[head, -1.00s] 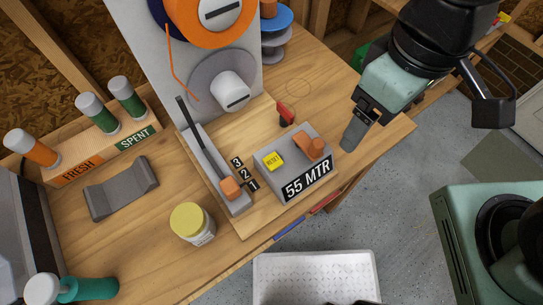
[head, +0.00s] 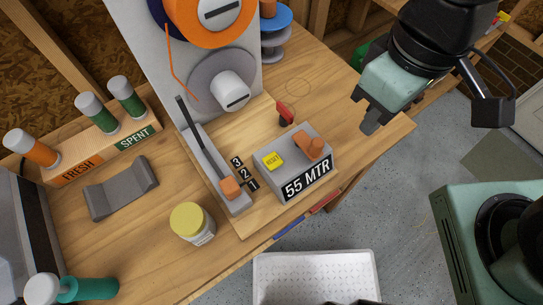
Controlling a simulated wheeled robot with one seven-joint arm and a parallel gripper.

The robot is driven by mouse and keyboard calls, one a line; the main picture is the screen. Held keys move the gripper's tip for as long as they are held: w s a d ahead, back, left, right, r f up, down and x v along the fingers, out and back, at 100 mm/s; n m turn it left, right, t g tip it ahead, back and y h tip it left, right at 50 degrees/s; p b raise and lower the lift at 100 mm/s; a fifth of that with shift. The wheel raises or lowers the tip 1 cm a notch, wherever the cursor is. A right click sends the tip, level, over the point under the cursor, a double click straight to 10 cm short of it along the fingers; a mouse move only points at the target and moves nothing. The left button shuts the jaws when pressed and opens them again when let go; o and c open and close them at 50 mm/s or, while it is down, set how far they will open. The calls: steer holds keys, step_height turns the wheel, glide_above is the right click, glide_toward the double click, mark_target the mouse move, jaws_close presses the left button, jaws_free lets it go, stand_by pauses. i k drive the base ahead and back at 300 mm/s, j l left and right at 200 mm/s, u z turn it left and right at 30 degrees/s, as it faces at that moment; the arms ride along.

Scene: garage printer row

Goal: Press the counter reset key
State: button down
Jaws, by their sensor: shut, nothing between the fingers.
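The yellow reset key (head: 272,160) sits on top of the grey counter box (head: 265,183), at its left side. The box's front reads "55 MTR", and an orange knob or lever (head: 311,144) stands on its right side. My gripper (head: 370,126) is up and to the right of the box, over the right edge of the workbench. Its fingers are shut with nothing between them, and it is apart from the key. Nothing hides the key.
A grey slotted lever unit (head: 214,170) with an orange handle stands left of the box, and a red-tipped part (head: 286,112) behind it. A yellow-lidded jar (head: 192,224) is at front left. A white tray (head: 262,268) lies below the bench (head: 345,185).

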mark_target(273, 161)
steer(key=k+j+z, duration=0.15)
steer(key=j, duration=0.4)
steer(key=k+j+z, duration=0.2)
steer(key=k+j, duration=0.15)
steer(key=j, duration=0.15)
steer(key=k+j+z, duration=0.15)
steer(key=k+j, duration=0.15)
steer(key=j, duration=0.15)
steer(key=k+j+z, duration=0.15)
steer(key=k+j, duration=0.2)
